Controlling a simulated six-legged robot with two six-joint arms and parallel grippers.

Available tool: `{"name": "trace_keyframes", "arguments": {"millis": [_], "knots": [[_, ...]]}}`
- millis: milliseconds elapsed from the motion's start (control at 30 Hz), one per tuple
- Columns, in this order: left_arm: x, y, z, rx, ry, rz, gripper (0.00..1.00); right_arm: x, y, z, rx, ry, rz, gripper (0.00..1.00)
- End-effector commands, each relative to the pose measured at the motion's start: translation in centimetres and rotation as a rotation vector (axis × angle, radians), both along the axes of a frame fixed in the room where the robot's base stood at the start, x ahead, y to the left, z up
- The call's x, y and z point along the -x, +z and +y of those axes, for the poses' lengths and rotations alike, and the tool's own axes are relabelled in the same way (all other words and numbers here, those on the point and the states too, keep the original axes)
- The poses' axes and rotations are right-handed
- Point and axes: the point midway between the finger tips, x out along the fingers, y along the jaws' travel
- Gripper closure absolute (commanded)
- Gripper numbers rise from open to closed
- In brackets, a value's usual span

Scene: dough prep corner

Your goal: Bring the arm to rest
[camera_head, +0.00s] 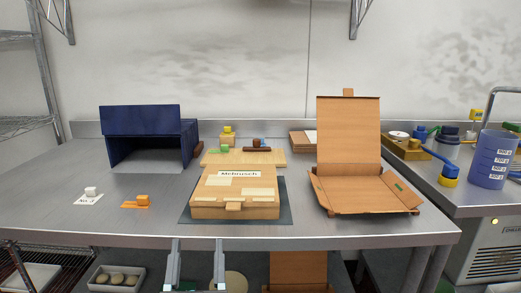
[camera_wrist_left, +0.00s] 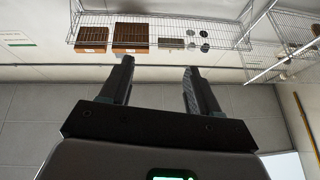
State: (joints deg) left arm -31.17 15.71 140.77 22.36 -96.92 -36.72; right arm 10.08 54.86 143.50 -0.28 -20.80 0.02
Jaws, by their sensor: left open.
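My left gripper (camera_head: 197,244) shows at the bottom of the head view, in front of the table's front edge. Its two fingers are apart, with nothing between them. In the left wrist view the same gripper (camera_wrist_left: 158,65) is open and empty, and faces a wall with a wire shelf (camera_wrist_left: 160,35). It touches nothing that I can see. My right gripper is in neither view.
The steel table (camera_head: 320,232) bears a closed labelled box (camera_head: 234,210) on a dark mat (camera_head: 285,216), an open cardboard box (camera_head: 348,140), a dark blue open-fronted box (camera_head: 140,119) and small blocks. A blue measuring jug (camera_head: 492,160) stands at right. The table's left front is mostly clear.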

Motion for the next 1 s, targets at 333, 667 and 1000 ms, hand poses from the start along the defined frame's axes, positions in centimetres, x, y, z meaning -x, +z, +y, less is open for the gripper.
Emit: {"name": "trace_keyframes", "arguments": {"millis": [333, 667, 1000], "knots": [[-5.2, -14.2, 5.3, -0.097, 0.099, 0.343, 0.38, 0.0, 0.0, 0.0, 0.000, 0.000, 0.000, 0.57], [-0.7, -40.0, 8.6, 0.080, -0.042, 1.109, 0.38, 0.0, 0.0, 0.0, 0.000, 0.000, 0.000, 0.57], [13.5, -51.6, 3.2, 0.421, -0.267, 1.805, 0.38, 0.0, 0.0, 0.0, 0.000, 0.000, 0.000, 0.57]]}}
